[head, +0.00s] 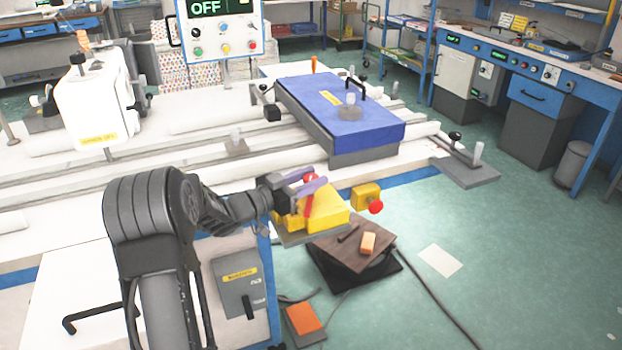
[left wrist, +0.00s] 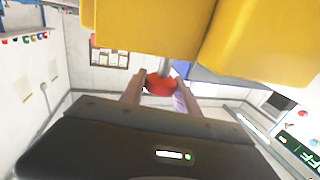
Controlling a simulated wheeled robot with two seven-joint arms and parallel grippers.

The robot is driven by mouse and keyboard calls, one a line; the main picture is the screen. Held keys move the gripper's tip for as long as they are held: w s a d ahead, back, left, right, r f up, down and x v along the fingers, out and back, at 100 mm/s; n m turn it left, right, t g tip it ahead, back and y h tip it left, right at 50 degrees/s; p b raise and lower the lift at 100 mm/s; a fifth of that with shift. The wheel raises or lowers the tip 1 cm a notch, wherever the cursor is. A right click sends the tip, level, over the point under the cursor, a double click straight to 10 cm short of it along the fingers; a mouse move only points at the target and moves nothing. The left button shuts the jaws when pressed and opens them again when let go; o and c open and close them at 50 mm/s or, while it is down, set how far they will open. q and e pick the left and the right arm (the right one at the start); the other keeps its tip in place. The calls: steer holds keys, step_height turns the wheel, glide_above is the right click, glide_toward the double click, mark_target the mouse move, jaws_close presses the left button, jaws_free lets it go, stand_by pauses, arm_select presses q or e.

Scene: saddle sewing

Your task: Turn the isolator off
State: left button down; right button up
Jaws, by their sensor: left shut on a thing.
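A yellow box (head: 325,221) with a red handle (head: 309,203), which looks like the isolator, sits at the front edge of the white machine table. My left gripper (head: 308,181) reaches over it from the left, its fingers on either side of the red handle. In the left wrist view the red part (left wrist: 160,85) lies between the fingers, below the large yellow body (left wrist: 160,28). The gripper is shut on this handle. The fingers hide part of it, and its exact angle is hard to tell. My right gripper is out of view.
A second yellow box with a red button (head: 375,207) sits just right. A grey box with a black lever (head: 238,287) is on the blue front below. A display panel (head: 220,28) reads OFF. A blue-topped block (head: 340,108) stands behind. Open floor lies right.

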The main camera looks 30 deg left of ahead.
arm_select(q)
steer(key=c, duration=0.9)
jaws_free()
steer(key=shift+r, duration=0.15)
step_height(320, 180, up, 10)
steer(key=shift+f, duration=0.1)
